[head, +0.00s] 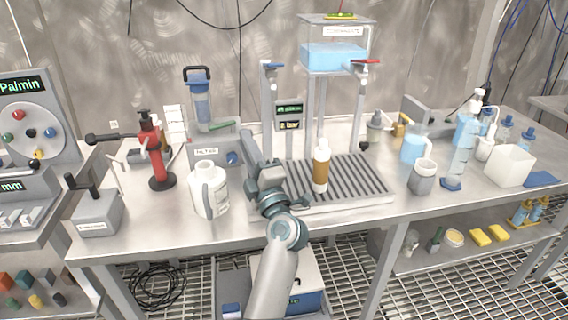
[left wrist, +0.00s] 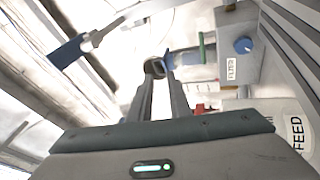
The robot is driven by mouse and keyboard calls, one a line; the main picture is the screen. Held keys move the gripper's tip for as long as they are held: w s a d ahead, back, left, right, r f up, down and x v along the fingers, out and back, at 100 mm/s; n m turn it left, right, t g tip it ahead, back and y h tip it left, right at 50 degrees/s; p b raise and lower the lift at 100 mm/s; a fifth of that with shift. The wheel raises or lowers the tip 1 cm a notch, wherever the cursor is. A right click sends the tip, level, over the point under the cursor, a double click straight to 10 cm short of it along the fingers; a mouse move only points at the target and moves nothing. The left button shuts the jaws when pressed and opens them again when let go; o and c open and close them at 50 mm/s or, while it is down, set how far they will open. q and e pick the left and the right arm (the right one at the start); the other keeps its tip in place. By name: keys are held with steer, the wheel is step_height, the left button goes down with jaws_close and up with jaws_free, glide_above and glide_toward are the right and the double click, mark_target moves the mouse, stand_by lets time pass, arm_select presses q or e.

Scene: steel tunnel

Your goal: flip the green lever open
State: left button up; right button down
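The green lever (head: 215,127) sticks out sideways at the top of a grey box labelled as a filter (head: 202,154), below a blue filter cylinder (head: 201,103). My right gripper is not in view.
A white jug (head: 208,190) stands in front of the filter box, and a red pump (head: 156,155) stands to its left. A brown-and-white bottle (head: 321,168) stands on the slatted drain tray (head: 350,182) to the right. Tap posts with a blue handle (head: 273,66) rise behind my arm.

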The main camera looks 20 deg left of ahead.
arm_select(q)
steer(key=s+d+m+t+h, duration=0.4)
steer(key=d+m+t+h, duration=0.5)
steer(key=m, duration=0.6)
steer(key=d+h, duration=0.2)
steer(key=h, duration=0.1)
steer(key=shift+t+h, duration=0.3)
steer(key=shift+t, duration=0.1)
steer(key=shift+f, duration=0.1)
